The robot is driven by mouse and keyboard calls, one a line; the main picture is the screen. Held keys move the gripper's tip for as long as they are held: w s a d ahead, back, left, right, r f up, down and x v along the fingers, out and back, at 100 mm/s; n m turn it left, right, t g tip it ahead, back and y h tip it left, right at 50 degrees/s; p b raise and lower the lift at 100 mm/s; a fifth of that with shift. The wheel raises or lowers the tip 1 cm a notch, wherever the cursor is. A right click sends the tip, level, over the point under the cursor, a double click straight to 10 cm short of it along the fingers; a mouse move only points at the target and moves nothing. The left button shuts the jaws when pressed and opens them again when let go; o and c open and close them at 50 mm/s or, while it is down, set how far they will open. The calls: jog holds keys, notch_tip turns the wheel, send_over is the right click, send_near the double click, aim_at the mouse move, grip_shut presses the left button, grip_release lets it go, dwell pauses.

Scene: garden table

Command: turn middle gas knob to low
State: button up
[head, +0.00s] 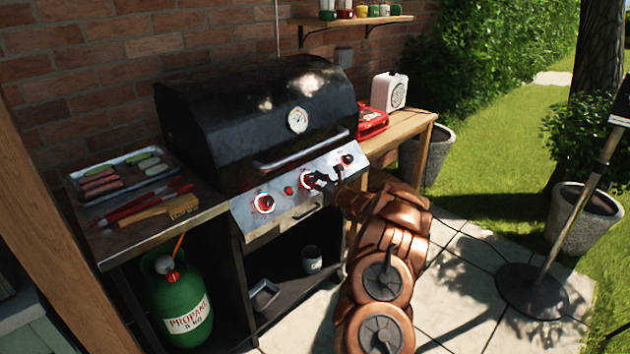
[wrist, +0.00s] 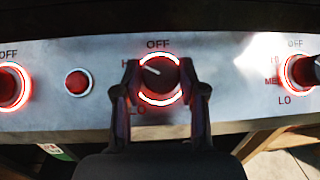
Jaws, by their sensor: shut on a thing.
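The middle gas knob (wrist: 158,72) is a dark round knob with a red glowing ring, centred in the wrist view. Its white pointer line aims up and left, toward the partly hidden HI mark. OFF is printed above it and LO at its lower left; a finger hides the part between. My gripper (wrist: 161,88) is shut on this knob, one finger on each side. In the head view my gripper (head: 325,179) is at the middle knob (head: 306,180) on the grill's front panel (head: 285,212), partly covering it.
The left knob (wrist: 10,86), a red button (wrist: 77,82) and the right knob (wrist: 302,72) share the panel. The grill lid (head: 250,105) is closed, its handle (head: 300,150) above the knobs. A food tray (head: 75,190) lies left; a green propane bottle (head: 180,300) stands below.

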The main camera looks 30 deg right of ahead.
jog(key=shift+f+n, duration=0.1)
jog(key=shift+n, duration=0.2)
jog(key=shift+d+f+n+g+y+b, duration=0.1)
jog(key=shift+n+g+y+b, duration=0.45)
jog(key=shift+n+y, duration=0.85)
jog(key=shift+d+n+g+y+b, duration=0.1)
jog(key=shift+n+g+y+b, duration=0.45)
jog(key=shift+n+y, duration=0.85)
jog(key=shift+n+g+y+b, duration=0.5)
jog(key=shift+n, duration=1.1)
jog(key=shift+r+n, duration=0.2)
jog(key=shift+n, duration=0.2)
jog(key=shift+w+n+g+y, duration=0.1)
jog(key=shift+n+g+y, duration=0.5)
jog(key=shift+n+g, duration=0.25)
jog(key=o, duration=1.1)
jog(key=shift+o, duration=0.2)
jog(key=shift+d, duration=0.1)
jog(key=v, duration=1.2)
